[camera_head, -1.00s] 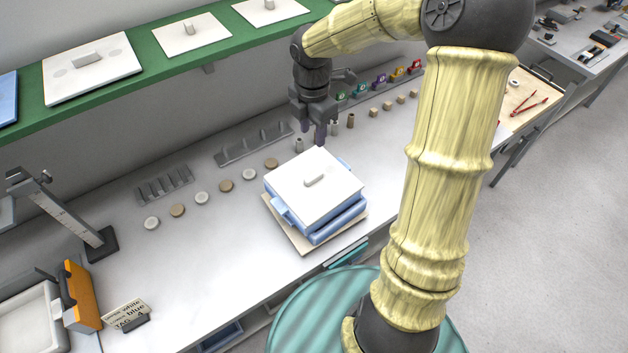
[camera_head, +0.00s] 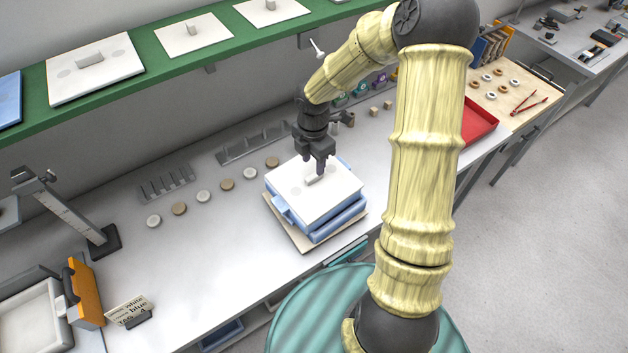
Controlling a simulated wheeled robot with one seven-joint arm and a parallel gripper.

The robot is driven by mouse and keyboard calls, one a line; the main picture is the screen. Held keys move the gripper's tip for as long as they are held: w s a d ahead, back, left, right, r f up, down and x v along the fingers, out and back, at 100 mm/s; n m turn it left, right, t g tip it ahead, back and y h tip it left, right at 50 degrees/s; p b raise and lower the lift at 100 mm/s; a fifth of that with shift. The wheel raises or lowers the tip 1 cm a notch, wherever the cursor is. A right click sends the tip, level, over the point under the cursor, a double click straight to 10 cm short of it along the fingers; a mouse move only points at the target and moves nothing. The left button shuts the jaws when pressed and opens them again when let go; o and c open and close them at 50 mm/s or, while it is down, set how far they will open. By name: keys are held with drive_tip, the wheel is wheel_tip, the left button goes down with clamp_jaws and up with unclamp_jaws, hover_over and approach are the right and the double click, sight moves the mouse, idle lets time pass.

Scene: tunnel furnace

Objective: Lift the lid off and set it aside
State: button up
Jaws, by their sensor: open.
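The white lid (camera_head: 325,203) lies flat on top of a blue box (camera_head: 335,222), with a small raised handle (camera_head: 313,180) at its middle. The box has blue tabs at its sides and stands on a tan board (camera_head: 292,233) on the grey workbench. My gripper (camera_head: 315,172) is open and points down, with its fingers just over or around the handle. I cannot tell whether the fingers touch the handle. The fingers hide part of the lid's far side.
A green shelf (camera_head: 140,58) with several flat white lids runs behind the bench. Small round discs (camera_head: 227,185) lie left of the box. The bench (camera_head: 195,260) left of the box is clear. A small sign (camera_head: 128,309) stands at front left. A red tray (camera_head: 478,122) is at right.

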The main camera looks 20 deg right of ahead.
sight(314, 175)
drive_tip(key=shift+d+f+p, duration=0.1)
drive_tip(key=shift+f+p, duration=0.5)
drive_tip(key=shift+f, duration=2)
drive_tip(key=shift+s, duration=0.1)
drive_tip(key=shift+c, duration=0.2)
drive_tip(key=c, duration=0.4)
drive_tip(key=shift+r, duration=0.1)
clamp_jaws()
